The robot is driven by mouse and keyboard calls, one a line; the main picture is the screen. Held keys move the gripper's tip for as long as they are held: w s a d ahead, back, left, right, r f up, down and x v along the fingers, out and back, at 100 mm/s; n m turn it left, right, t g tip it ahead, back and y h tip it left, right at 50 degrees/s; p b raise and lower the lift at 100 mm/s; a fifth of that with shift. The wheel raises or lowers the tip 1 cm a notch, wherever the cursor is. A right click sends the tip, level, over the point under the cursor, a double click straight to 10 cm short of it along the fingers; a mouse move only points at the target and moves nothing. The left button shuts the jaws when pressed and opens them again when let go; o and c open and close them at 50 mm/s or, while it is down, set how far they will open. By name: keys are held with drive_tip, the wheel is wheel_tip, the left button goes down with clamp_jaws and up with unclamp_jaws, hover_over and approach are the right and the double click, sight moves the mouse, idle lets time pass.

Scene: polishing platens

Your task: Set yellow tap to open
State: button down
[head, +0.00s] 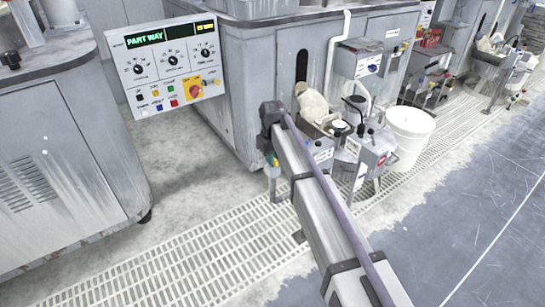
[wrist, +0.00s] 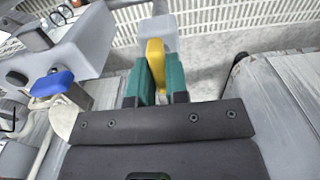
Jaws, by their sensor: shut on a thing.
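The yellow tap (wrist: 156,62) shows in the wrist view as a yellow handle between the two green fingers of my gripper (wrist: 156,82). The fingers are shut on it from both sides. A pale grey block lies just beyond the handle. In the head view my gripper (head: 272,163) is low beside the grey machine, mostly hidden behind my arm, and the tap cannot be made out there. The control panel (head: 165,65) at the upper left of the head view has a display reading "PART WAY".
A blue tap handle (wrist: 54,83) sits on a grey body left of my gripper. A white bucket (head: 408,135) and small containers stand right of my arm. Grey machine cabinets (head: 60,165) flank the space. A slotted floor grating (head: 190,255) runs along the front.

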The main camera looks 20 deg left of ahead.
drive_tip(key=shift+n, duration=0.4)
drive_tip(key=n, duration=1.2)
drive_tip(key=shift+n, duration=2.1)
drive_tip(key=c, duration=1.1)
unclamp_jaws()
